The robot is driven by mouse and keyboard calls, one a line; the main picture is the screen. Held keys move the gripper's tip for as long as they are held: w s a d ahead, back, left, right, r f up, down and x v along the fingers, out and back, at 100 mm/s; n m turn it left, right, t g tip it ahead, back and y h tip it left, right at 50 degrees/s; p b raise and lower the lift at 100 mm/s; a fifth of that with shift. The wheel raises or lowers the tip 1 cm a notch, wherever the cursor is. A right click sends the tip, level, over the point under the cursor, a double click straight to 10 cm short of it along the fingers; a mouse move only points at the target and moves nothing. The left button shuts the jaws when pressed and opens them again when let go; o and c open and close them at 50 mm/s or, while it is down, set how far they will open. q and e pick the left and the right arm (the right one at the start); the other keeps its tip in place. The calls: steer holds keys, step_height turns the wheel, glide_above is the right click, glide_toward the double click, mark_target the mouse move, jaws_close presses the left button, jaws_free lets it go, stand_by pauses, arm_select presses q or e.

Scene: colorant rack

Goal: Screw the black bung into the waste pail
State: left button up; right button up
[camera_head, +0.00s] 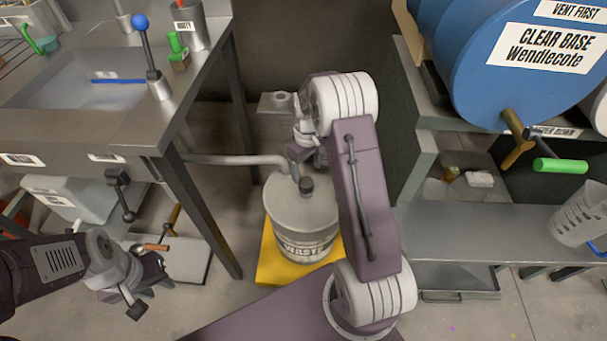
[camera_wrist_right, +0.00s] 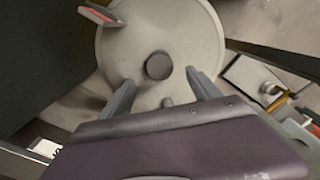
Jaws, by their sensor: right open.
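The grey waste pail (camera_head: 302,246) stands on a yellow base under the sink's drain pipe. The black bung (camera_head: 306,185) sits upright on the pail's lid; whether it is threaded in cannot be told. In the right wrist view the bung (camera_wrist_right: 158,66) is a dark round cap on the pale lid (camera_wrist_right: 205,40). My right gripper (camera_wrist_right: 160,79) is open and empty, its two fingers apart on either side of the line to the bung, with no contact visible. My left gripper (camera_head: 140,288) hangs at the lower left, away from the pail; its jaw opening is unclear.
The drain pipe (camera_head: 235,159) runs from under the steel sink bench (camera_head: 110,130) to the pail. A bench leg (camera_head: 205,215) stands left of the pail. A steel shelf (camera_head: 480,230) and a blue drum (camera_head: 490,75) are on the right.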

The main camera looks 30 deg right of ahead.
mark_target(306, 182)
step_height(306, 182, down, 9)
steer(key=b, duration=0.4)
steer(key=shift+b, duration=0.3)
steer(key=shift+r, duration=0.1)
steer(key=shift+c, duration=0.3)
steer(key=c, duration=1.1)
steer(key=o, duration=1)
